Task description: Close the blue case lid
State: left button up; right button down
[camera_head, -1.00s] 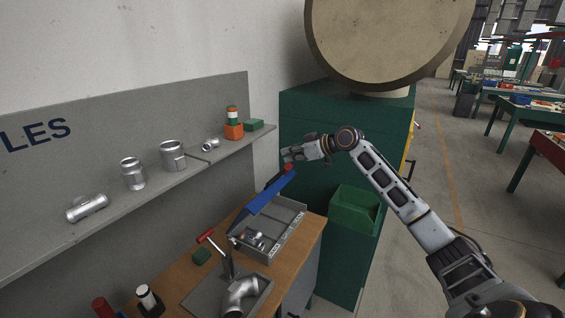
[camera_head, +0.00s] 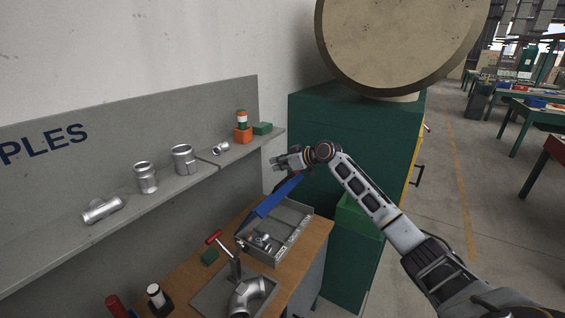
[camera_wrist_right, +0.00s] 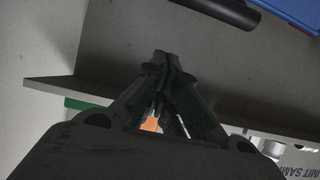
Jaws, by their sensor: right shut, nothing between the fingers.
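The blue case lid (camera_head: 268,201) stands open and tilted along the left side of the grey case (camera_head: 292,239) on the wooden bench. The case has compartments, with small metal parts in one. My right gripper (camera_head: 274,162) is above and beyond the lid's raised upper end, near the wall shelf. In the right wrist view its fingertips (camera_wrist_right: 162,58) are together and empty. A blue corner, apparently the lid (camera_wrist_right: 297,10), shows there at the top right, apart from the fingers. My left gripper is out of view.
The shelf (camera_head: 165,189) along the wall holds several metal castings and an orange-and-green stack (camera_head: 242,128). A red-handled clamp (camera_head: 228,250) and a pipe elbow (camera_head: 246,295) are at the bench front. A green cabinet (camera_head: 350,130) stands behind the bench.

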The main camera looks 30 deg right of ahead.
jog(key=shift+s+d+f+p, duration=0.25)
jog(key=shift+s+d+f, duration=0.15)
jog(key=shift+s+f, duration=0.25)
jog(key=shift+s+d+f+p, duration=0.2)
jog(key=shift+s+d+f, duration=0.15)
jog(key=shift+s+f, duration=0.3)
jog(key=shift+w+f, duration=0.1)
jog(key=shift+f, duration=0.15)
